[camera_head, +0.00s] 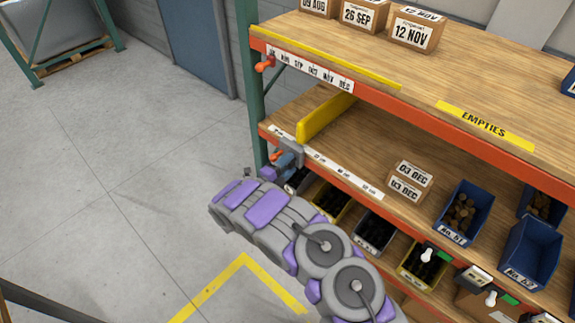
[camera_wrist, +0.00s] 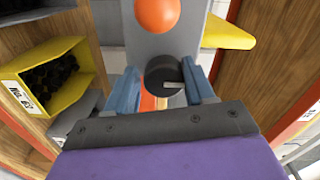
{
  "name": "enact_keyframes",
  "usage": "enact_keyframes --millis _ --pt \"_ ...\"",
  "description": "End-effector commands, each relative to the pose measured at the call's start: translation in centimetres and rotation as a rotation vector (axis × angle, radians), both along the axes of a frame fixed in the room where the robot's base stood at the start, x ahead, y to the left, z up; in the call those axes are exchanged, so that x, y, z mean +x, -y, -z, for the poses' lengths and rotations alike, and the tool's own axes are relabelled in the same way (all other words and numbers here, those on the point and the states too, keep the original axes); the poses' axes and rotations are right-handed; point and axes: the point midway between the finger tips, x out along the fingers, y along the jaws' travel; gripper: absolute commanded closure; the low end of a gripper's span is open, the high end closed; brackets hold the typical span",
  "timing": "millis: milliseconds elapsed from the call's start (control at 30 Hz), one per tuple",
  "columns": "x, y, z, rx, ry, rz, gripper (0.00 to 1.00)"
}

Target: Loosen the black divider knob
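The black divider knob (camera_wrist: 163,73) is round, with a pale pointer mark toward the right, and sits on a grey plate (camera_wrist: 160,38) in the wrist view. My gripper (camera_wrist: 164,82) has its two blue fingers on either side of the knob, close against it, and appears shut on it. In the head view my gripper (camera_head: 282,163) is at the left end of the middle shelf's front edge, beside the grey bracket (camera_head: 291,150) of the yellow divider (camera_head: 325,118). The knob is hidden there by my gripper.
An orange ball-shaped knob (camera_wrist: 157,14) is just above the black one. The green rack post (camera_head: 250,75) stands at the left. Bins with dark parts (camera_head: 375,232) sit below the shelf edge. Blue bins (camera_head: 464,212) and a small box (camera_head: 408,181) are to the right.

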Motion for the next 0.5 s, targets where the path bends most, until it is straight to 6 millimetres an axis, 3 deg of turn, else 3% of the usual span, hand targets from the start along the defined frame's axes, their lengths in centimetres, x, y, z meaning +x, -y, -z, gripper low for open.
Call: enact_keyframes --millis 500 --pt "-0.42 -0.35 -0.36 0.001 0.007 -0.003 0.46"
